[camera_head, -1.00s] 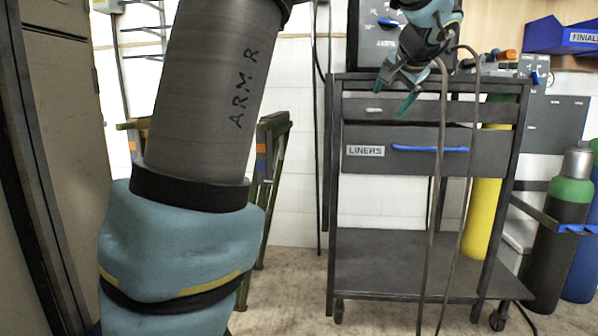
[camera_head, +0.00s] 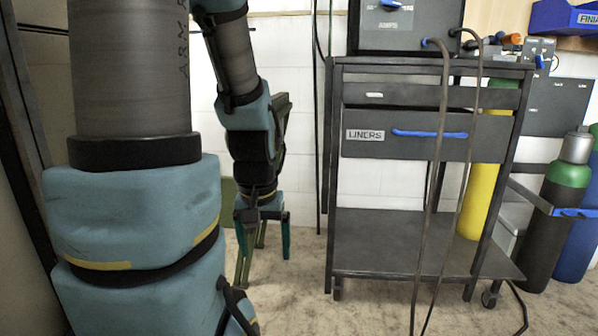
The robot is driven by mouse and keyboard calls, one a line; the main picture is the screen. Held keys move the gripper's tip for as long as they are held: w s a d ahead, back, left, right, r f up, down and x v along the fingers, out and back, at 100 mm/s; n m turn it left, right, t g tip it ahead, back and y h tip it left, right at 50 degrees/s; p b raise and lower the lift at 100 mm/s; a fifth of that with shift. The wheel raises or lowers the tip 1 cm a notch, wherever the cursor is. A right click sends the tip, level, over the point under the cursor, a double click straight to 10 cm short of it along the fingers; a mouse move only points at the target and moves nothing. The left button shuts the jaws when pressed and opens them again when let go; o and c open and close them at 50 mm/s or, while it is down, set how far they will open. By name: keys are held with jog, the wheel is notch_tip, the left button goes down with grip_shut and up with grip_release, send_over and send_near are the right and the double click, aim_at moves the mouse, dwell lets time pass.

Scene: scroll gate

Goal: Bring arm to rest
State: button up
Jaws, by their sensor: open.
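My arm fills the left of the view, its large teal-covered joint (camera_head: 135,215) close to the camera. The forearm hangs down behind it. My gripper (camera_head: 263,250) points down toward the floor, left of the cart, with its two teal fingers apart and nothing between them. It is clear of the cart and appears to be above the floor.
A dark cart (camera_head: 405,240) with a drawer labelled LINERS (camera_head: 405,145) stands right of my gripper. Cables hang down its front. Gas cylinders (camera_head: 555,210) stand at the right. A green folding stand (camera_head: 280,110) is behind my forearm. A cabinet edge is at far left.

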notch_tip(320, 180, up, 37)
jog(key=p, duration=3.5)
jog(key=shift+p, duration=0.3)
